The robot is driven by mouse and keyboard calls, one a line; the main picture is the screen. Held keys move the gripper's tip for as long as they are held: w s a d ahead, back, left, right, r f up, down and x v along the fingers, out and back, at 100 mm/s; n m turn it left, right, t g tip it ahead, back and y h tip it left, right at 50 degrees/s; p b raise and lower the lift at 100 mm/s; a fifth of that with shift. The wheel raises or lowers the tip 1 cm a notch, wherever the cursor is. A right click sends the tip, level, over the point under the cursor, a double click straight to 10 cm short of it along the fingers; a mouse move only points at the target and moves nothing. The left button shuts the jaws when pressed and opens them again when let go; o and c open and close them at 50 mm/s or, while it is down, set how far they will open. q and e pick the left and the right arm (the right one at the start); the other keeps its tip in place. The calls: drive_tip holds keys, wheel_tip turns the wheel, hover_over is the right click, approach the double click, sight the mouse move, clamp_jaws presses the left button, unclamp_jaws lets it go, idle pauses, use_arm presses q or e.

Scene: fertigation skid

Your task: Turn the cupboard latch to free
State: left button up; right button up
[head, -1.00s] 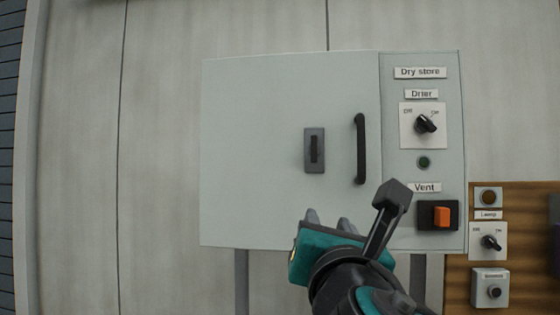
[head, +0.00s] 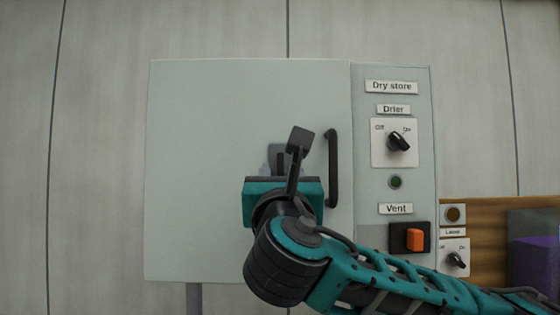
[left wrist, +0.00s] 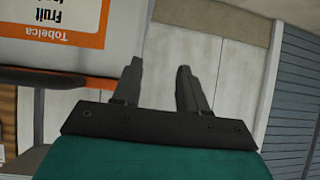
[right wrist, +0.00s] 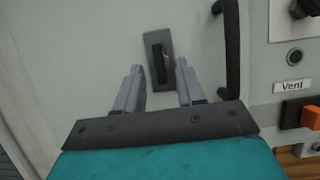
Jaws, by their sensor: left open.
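The cupboard latch (right wrist: 158,57) is a dark knob bar on a grey plate on the cupboard's pale door (head: 210,120). In the right wrist view its bar looks nearly upright along the plate. In the head view the latch (head: 276,149) is mostly hidden by my right gripper (head: 281,168). My left gripper (left wrist: 160,66) is open and empty, away from the cupboard.
A black door handle (head: 333,165) stands right of the latch, close to my right gripper. A control panel right of it has a drier switch (head: 398,142), green lamp (head: 396,182) and orange vent switch (head: 414,238). A white and orange labelled object (left wrist: 60,30) is near my left gripper.

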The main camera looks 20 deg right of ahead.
sight(280, 167)
drive_tip(key=shift+x, duration=1.75)
clamp_jaws()
